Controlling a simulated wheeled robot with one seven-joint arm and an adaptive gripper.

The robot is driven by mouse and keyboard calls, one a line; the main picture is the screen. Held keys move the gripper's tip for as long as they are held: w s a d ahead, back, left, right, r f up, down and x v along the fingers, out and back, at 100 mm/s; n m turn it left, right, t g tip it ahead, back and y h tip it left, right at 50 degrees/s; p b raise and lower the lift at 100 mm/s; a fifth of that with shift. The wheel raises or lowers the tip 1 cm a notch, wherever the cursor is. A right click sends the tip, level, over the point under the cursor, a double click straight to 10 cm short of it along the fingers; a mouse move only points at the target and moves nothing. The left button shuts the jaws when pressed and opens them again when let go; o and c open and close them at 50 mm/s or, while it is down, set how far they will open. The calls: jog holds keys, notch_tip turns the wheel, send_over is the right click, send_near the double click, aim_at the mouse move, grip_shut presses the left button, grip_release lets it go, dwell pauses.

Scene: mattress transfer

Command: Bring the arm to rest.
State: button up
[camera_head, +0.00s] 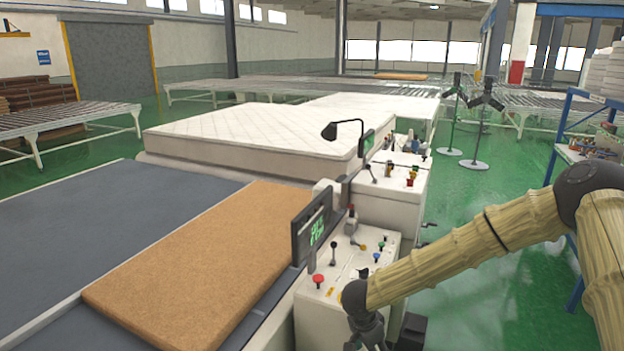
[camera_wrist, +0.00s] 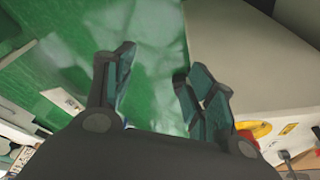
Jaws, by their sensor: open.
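My gripper (camera_wrist: 158,85) is open and empty in the wrist view, its fingers spread apart above the green floor. In the head view my arm reaches in from the right edge, and my gripper (camera_head: 368,340) hangs at its end at the bottom of the picture, partly cut off. It is in front of the white control cabinet (camera_head: 318,312) with its levers and knobs. I cannot tell from these views whether it touches the cabinet.
A brown slab (camera_head: 205,262) lies on the grey conveyor (camera_head: 80,225) at left. A white mattress (camera_head: 260,130) lies behind it. A blue shelf rack (camera_head: 557,150) stands at right.

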jog(key=s+d+f+n+t+b, duration=0.25)
jog(key=s+f+n+b, duration=0.35)
jog(key=s+f, duration=1.35)
jog(key=s+d+f+n+g+y+b, duration=0.1)
jog(key=s+d+f+n+g, duration=0.1)
jog(key=s, duration=0.7)
jog(key=s+d+f+n+g+y, duration=0.1)
jog(key=s+d+f+n+g, duration=0.1)
jog(key=s, duration=0.8)
jog(key=shift+d+f+n+y+b, duration=0.2)
jog(key=shift+f+n+y+b, duration=0.15)
jog(key=shift+f+n, duration=0.4)
jog(key=shift+f, duration=0.1)
